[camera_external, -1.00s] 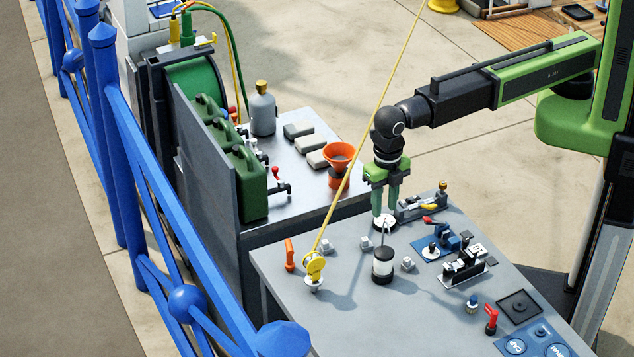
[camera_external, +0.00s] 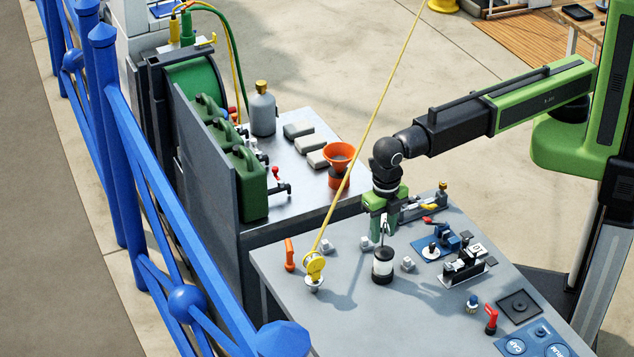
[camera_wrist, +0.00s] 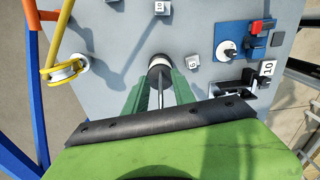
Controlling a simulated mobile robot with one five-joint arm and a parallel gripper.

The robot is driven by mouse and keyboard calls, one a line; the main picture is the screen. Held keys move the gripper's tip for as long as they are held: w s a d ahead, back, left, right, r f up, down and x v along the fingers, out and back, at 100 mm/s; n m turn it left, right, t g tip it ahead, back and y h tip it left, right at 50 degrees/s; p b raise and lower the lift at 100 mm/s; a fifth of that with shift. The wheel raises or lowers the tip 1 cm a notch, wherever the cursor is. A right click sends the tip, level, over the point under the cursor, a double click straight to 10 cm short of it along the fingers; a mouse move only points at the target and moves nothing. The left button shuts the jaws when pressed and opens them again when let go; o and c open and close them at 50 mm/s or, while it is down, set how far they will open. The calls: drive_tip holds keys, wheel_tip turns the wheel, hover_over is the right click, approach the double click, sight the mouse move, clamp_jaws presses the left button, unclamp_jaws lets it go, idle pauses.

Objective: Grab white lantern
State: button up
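The white lantern (camera_external: 383,265) stands upright on the grey table, a short white cylinder with a black top and base. A thin rod rises above it. In the wrist view the lantern (camera_wrist: 158,63) lies just beyond my fingertips, and the rod runs back between my two green fingers. My gripper (camera_external: 376,236) points down above and behind the lantern in the external view. Its fingers (camera_wrist: 158,92) are apart, with a gap between them. I see no grip on the lantern's body. The gripper hides a small part of the table behind the rod.
A small grey cube (camera_external: 408,264) stands close to the lantern's right. A yellow pulley (camera_external: 313,265) with a taut line is to the left. A blue plate (camera_external: 436,247) and a black device (camera_external: 466,266) stand to the right.

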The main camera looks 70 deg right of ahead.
clamp_jaws()
idle(1.2)
